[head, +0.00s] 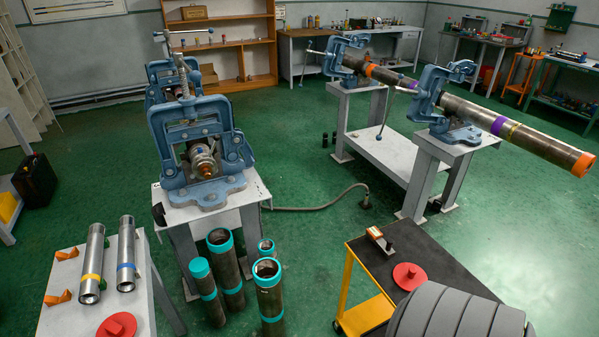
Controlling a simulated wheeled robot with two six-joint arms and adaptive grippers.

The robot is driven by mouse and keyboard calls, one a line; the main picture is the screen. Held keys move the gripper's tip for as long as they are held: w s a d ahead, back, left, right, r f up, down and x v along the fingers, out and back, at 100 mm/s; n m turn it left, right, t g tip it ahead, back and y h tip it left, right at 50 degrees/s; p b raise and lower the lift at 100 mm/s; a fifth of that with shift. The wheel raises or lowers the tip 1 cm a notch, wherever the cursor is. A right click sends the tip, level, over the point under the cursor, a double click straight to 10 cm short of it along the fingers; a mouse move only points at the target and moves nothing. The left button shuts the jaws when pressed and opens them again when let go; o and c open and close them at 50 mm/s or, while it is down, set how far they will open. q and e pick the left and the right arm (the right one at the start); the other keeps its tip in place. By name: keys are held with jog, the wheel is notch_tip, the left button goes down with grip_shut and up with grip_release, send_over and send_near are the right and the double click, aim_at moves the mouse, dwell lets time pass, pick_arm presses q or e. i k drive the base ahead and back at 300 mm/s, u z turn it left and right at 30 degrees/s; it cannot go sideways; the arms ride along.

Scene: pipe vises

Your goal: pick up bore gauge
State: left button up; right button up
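No single object can be told for sure as the bore gauge. Two silver cylinders lie side by side on the white table at the lower left: one with a yellow band (91,265) and one with a blue band (126,255). A small orange-and-white device (380,239) lies on the black-topped cart at the lower right. Neither of my grippers shows in the head view, so their state is hidden.
Orange pieces (59,298) and a red flanged disc (117,326) share the white table (70,322). Teal-ended pipes (227,268) stand on the floor beside a blue vise (200,150). The black cart (371,260) carries a red disc (409,276). A long pipe (520,139) rests in vises.

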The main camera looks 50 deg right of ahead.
aim_at(376, 236)
jog(key=u, duration=1.55)
jog(key=k, duration=2.85)
jog(key=z, duration=1.05)
jog(key=i, duration=0.5)
jog(key=u, duration=0.05)
